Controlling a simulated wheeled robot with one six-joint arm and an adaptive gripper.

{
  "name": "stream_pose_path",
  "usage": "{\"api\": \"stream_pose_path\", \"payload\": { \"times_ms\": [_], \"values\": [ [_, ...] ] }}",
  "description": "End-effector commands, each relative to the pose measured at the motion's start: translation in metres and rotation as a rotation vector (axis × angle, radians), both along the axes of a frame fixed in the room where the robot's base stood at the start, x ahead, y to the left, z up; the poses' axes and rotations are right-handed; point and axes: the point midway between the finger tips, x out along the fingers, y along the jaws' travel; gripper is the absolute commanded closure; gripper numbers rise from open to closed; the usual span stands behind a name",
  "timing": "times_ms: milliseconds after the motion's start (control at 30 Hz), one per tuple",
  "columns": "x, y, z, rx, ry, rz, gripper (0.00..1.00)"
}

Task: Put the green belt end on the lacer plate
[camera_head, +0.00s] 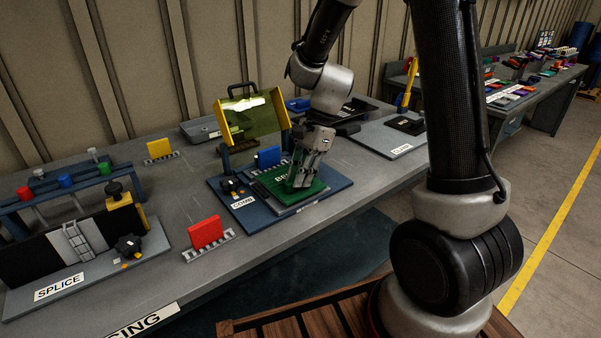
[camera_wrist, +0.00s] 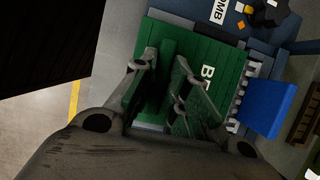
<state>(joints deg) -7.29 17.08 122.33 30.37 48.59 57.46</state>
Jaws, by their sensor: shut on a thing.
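The green belt end (camera_head: 308,191) is a flat green piece with white lettering, partly hidden by my gripper (camera_head: 302,181). It lies on or just above a grey plate (camera_head: 318,198) on the blue base with the COMB label (camera_head: 242,202); I cannot tell whether they touch. I cannot tell for sure which part is the lacer plate. In the wrist view the belt end (camera_wrist: 205,55) fills the middle, and my gripper (camera_wrist: 168,82) is shut on a raised green part of it.
A blue block (camera_head: 268,157) with a metal strip stands beside the belt end. A raised yellow-framed clear guard (camera_head: 250,118) is behind. A red block (camera_head: 205,232) and the SPLICE fixture (camera_head: 60,290) are to the left on the grey bench.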

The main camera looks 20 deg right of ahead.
Motion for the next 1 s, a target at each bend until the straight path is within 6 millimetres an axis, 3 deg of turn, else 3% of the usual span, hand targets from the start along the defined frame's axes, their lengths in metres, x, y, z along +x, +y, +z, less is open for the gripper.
{"api": "stream_pose_path", "payload": {
  "times_ms": [1000],
  "values": [
    [0.0, 0.0, -0.01, 0.001, 0.002, -0.001, 1.0]
  ]
}}
